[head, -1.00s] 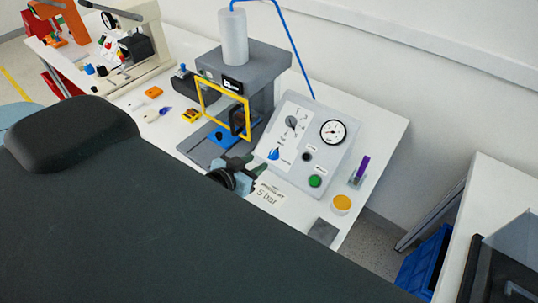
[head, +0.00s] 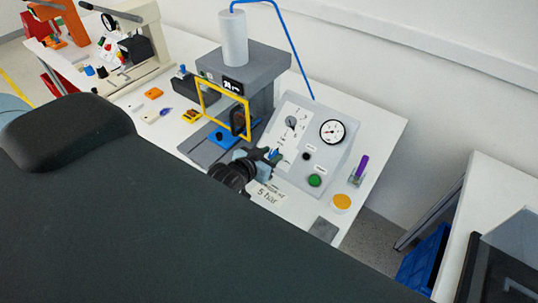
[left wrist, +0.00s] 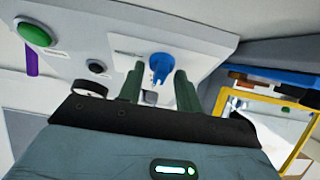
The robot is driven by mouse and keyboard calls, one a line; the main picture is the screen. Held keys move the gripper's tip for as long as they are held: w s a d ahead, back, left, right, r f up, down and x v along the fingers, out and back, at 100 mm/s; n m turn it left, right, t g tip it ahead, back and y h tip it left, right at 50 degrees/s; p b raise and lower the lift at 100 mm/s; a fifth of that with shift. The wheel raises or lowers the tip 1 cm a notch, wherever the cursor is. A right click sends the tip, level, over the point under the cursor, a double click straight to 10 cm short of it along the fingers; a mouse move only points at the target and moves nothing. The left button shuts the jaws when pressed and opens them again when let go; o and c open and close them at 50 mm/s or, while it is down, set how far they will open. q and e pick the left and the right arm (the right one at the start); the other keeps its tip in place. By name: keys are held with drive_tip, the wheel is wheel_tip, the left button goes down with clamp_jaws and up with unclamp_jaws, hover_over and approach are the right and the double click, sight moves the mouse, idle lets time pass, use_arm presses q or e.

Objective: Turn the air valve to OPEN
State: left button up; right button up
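The air valve is a small blue handle (head: 274,154) low on the left of the sloped grey control panel (head: 345,110). In the left wrist view the blue handle (left wrist: 161,67) stands out from a white label plate, with its narrow end pointing down in the picture. My left gripper (head: 270,156) is at the panel's lower left. Its two green fingers (left wrist: 158,88) are apart, one on each side of the handle in the picture. I cannot tell whether they touch it. The valve's lettering is too small to read. My right gripper is not in view.
The panel also has a gauge (head: 333,132), a grey dial (head: 291,123), a black knob (head: 306,156) and a green button (head: 315,180). A grey press (head: 262,65) with a yellow-framed guard (head: 224,108) stands close left.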

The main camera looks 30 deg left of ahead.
use_arm(q)
drive_tip(key=c, duration=0.6)
drive_tip(key=shift+c, duration=0.2)
